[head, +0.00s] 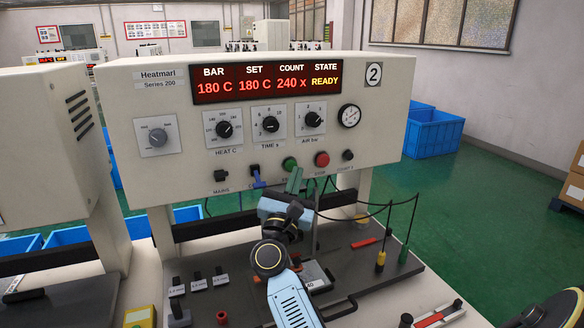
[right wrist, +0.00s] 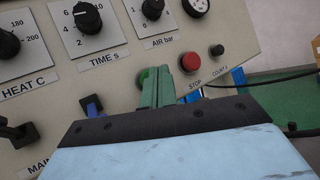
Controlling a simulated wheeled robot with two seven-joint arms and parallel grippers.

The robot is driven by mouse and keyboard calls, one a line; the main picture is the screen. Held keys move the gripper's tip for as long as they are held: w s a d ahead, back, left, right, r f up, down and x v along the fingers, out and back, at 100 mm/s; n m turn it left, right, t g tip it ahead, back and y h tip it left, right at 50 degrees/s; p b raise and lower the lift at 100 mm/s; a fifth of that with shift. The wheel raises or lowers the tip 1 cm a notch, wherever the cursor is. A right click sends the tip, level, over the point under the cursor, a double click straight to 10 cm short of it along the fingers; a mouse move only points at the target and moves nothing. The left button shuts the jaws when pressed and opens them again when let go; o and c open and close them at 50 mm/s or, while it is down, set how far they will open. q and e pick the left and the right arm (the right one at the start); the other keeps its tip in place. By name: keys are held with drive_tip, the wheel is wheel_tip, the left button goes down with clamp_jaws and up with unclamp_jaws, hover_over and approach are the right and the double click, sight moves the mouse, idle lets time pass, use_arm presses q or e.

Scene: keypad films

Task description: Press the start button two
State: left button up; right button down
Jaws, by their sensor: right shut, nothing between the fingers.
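The heat-press machine marked 2 (head: 373,74) fills the middle of the head view. Its green start button (head: 289,163) sits on the lower front panel, left of the red STOP button (head: 322,159). My right gripper (head: 295,170) is shut, with green fingers raised in front of the panel just below the green button. In the right wrist view the gripper's fingertips (right wrist: 158,72) overlap the green button (right wrist: 142,78), which is partly hidden; I cannot tell whether they touch. The red STOP button also shows there (right wrist: 190,59). My left gripper is out of view.
The display (head: 265,77) reads BAR 180 C, SET 180 C, COUNT 240, READY. A blue switch (head: 257,177) and a black mains switch (head: 220,175) sit left of the green button. Another machine (head: 40,150) stands left.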

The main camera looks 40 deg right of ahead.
drive_tip(key=shift+w, duration=0.1)
drive_tip(key=shift+w+d+b, duration=0.15)
drive_tip(key=shift+w+b, duration=0.15)
drive_tip(key=shift+b, duration=0.15)
drive_tip(key=shift+w+d+b, duration=0.1)
drive_tip(key=shift+w+b, duration=0.25)
drive_tip(key=shift+w, duration=0.05)
idle(0.8)
drive_tip(key=shift+s, duration=0.1)
drive_tip(key=shift+s+a, duration=0.25)
drive_tip(key=shift+s, duration=0.45)
drive_tip(key=shift+s, duration=0.1)
drive_tip(key=s, duration=0.1)
drive_tip(key=s+a, duration=0.1)
drive_tip(key=s, duration=0.1)
drive_tip(key=s+p, duration=0.1)
drive_tip(key=shift+s+a, duration=0.3)
